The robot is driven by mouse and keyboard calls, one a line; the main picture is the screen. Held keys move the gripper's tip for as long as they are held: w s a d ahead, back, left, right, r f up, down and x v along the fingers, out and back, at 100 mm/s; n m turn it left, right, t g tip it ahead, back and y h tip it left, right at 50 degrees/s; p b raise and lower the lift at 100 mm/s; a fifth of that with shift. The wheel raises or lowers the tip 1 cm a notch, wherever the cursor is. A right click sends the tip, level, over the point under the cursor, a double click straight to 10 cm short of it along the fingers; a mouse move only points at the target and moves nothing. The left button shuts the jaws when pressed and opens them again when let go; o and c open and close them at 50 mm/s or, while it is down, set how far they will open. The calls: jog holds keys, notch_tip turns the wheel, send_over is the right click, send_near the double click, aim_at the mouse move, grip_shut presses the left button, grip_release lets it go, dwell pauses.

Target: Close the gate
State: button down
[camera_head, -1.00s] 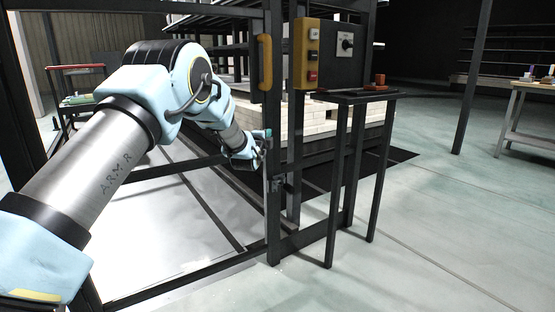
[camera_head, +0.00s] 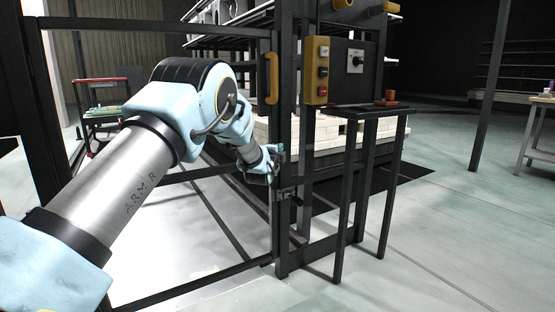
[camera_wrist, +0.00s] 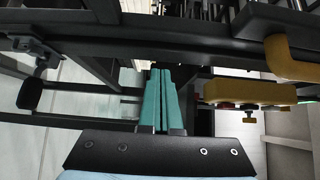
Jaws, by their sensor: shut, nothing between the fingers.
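The gate is a dark metal frame of bars (camera_head: 225,267) across the left and middle of the head view. A yellow handle (camera_head: 271,78) is on its right upright; it also shows at the upper right of the wrist view (camera_wrist: 290,60). A small latch (camera_head: 286,194) sits low on that upright, close beside the post (camera_head: 307,150). I cannot tell whether the latch is engaged. My gripper (camera_head: 277,158) is at the upright, below the handle and above the latch. In the wrist view its teal fingers (camera_wrist: 161,85) are together and empty, close to the dark bars; contact is unclear.
A yellow control box (camera_head: 317,70) with buttons is right of the post. A small dark stand (camera_head: 365,109) carries an orange item. Pale bricks (camera_head: 335,132) and racks are behind the gate. A red-railed cart (camera_head: 100,100) is at left. Floor at right is clear.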

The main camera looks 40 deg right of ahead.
jog(key=p+v, duration=0.1)
jog(key=v, duration=0.8)
jog(key=shift+s, duration=0.1)
jog(key=w+a+f+n+y, duration=0.1)
jog(key=w+a+n+y, duration=0.25)
jog(key=a, duration=0.45)
jog(key=w+a+f+n+y, duration=0.1)
jog(key=w+a+n+y, duration=0.15)
jog(key=w+a, duration=0.35)
jog(key=a+f+n+g+y, duration=0.3)
jog(key=a+n, duration=0.5)
jog(key=a, duration=1.1)
jog(key=s+a+n+g+y, duration=0.2)
jog(key=s+a+n+y, duration=0.4)
jog(key=a, duration=1)
jog(key=s+a+f+n+g, duration=0.1)
jog(key=s+a+n+g, duration=0.1)
jog(key=s+a+n, duration=0.5)
jog(key=s+a+f+n+g, duration=0.15)
jog(key=s+a, duration=0.35)
jog(key=s, duration=0.5)
notch_tip(320, 180, up, 33)
jog(key=p, duration=3.3)
jog(key=shift+w+d+r+m+h, duration=0.2)
jog(key=shift+d+m+h, duration=0.1)
jog(key=shift+m, duration=0.15)
